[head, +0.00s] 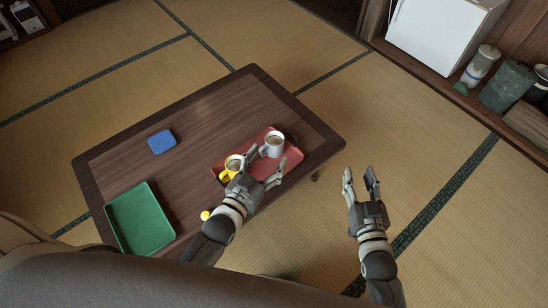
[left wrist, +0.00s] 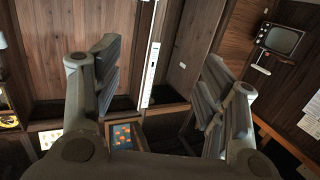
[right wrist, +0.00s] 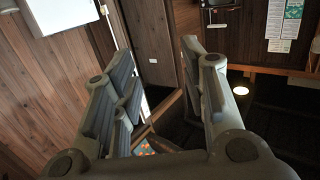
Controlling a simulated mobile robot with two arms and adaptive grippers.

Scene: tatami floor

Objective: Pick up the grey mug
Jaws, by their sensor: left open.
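The grey mug (head: 272,147), light grey with brown contents, stands upright on the red tray (head: 293,157) at the right part of the low table. My left gripper (head: 267,160) is open, its fingertips just on the near side of the grey mug in the head view. The height gap cannot be told. The left wrist view shows its spread fingers (left wrist: 160,85) with nothing between them. My right gripper (head: 359,174) is open and empty, right of the table over the floor; its fingers also show apart in the right wrist view (right wrist: 160,85).
A yellow mug (head: 231,170) stands on the tray left of the grey one, partly behind my left gripper. The dark wooden table (head: 205,118) also holds a blue block (head: 161,141), a green tray (head: 140,218) and a small yellow object (head: 205,215). The table's middle is clear.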

